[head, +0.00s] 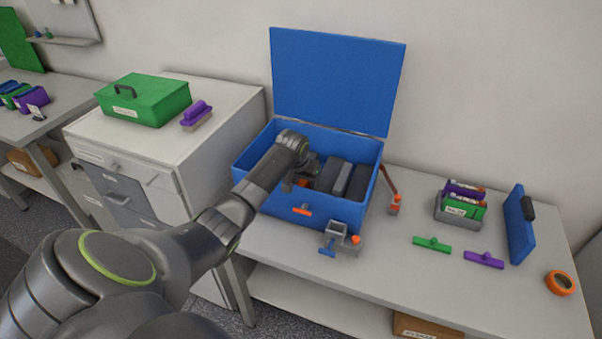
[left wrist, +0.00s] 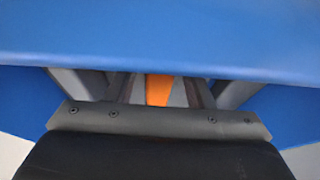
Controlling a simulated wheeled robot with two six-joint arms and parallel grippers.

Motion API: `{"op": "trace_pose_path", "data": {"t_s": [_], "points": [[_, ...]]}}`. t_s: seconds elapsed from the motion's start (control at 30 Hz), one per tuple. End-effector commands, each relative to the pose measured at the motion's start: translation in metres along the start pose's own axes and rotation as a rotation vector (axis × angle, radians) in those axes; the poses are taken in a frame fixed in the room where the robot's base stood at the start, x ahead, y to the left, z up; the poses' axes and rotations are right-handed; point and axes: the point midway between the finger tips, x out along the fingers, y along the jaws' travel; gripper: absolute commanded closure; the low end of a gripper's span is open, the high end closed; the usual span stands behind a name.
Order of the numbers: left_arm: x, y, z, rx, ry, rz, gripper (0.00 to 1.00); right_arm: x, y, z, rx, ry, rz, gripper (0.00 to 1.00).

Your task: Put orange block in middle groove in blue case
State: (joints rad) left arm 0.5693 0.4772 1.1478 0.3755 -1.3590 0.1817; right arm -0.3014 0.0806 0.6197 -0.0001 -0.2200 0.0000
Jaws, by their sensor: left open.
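The blue case (head: 352,218) stands on the bench with its lid (head: 338,80) raised. Dark grey blocks (head: 342,178) stand inside it, to the right of my left gripper (head: 300,181). That gripper reaches into the left part of the case and is open. In the left wrist view, an orange piece (left wrist: 158,90) shows between dark grey sides, midway between the spread fingers; I cannot tell whether it touches them. A blue surface covers the upper part of that view. My arm and gripper hide the left inside of the case, so the middle groove is not clear. My right gripper is not in view.
An orange handle-like piece (head: 302,210) shows at the case's front. A small grey holder (head: 341,240) stands before the case. Green (head: 432,244) and purple (head: 484,260) pieces, a small rack (head: 458,208) and orange tape (head: 561,283) lie right. A green box (head: 150,103) stands left.

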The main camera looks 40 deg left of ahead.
Motion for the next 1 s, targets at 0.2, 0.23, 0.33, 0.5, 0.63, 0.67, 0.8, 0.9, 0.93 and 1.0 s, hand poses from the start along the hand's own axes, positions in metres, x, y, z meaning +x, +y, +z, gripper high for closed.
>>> {"op": "trace_pose_path", "data": {"t_s": [0.2, 0.23, 0.33, 0.5, 0.63, 0.67, 0.8, 0.9, 0.93, 1.0], "points": [[-0.024, 0.0, -0.001, 0.001, 0.004, 0.0, 0.52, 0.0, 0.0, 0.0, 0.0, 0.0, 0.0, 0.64], [-0.029, -0.001, -0.001, 0.002, 0.004, 0.0, 0.52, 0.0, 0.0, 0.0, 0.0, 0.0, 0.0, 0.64], [-0.046, -0.001, -0.001, 0.001, 0.006, 0.0, 0.52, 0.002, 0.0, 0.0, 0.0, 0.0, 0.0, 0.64], [-0.076, -0.001, -0.001, 0.001, 0.005, 0.0, 0.52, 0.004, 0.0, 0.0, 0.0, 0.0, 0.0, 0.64], [-0.097, -0.001, -0.001, 0.001, 0.005, 0.0, 0.52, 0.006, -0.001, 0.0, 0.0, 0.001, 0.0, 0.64], [-0.101, -0.001, -0.001, 0.001, 0.004, -0.001, 0.52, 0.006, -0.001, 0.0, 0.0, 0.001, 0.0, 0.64], [-0.114, 0.0, -0.001, -0.001, 0.002, 0.0, 0.52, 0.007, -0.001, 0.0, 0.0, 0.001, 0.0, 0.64], [-0.118, 0.0, 0.0, 0.0, 0.001, 0.0, 0.52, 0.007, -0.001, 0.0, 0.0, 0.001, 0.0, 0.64], [-0.119, 0.0, 0.0, 0.0, 0.0, 0.0, 0.52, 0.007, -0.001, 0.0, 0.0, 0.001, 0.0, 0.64], [-0.119, 0.0, 0.0, -0.001, 0.0, 0.0, 0.52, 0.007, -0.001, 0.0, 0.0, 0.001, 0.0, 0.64]]}}
